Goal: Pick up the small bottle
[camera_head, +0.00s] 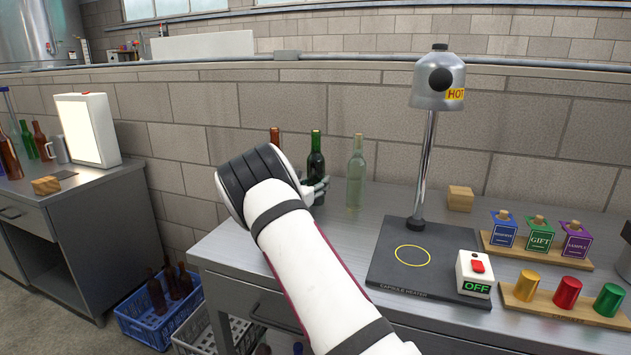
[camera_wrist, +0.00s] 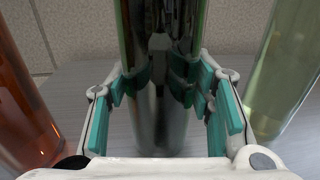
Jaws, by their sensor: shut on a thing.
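Three bottles stand in a row at the back of the metal bench: a brown bottle (camera_head: 275,137), a dark green bottle (camera_head: 316,158) and a pale clear-green bottle (camera_head: 356,172). My gripper (camera_head: 318,188) is at the dark green bottle, partly behind my arm. In the wrist view my gripper (camera_wrist: 160,85) has its teal-padded fingers closed around the dark green bottle (camera_wrist: 160,35), which is upright between them. The brown bottle (camera_wrist: 22,105) is close on the left and the pale bottle (camera_wrist: 285,75) close on the right, both apart from the dark one. Whether its base touches the bench cannot be told.
A capsule heater (camera_head: 440,78) with a black base stands right of the bottles. A switch box (camera_head: 473,274) reads OFF. Tags (camera_head: 540,234) and coloured capsules (camera_head: 566,293) sit on wooden holders at right. A wooden block (camera_head: 460,198) lies behind. Crates (camera_head: 160,322) are on the floor.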

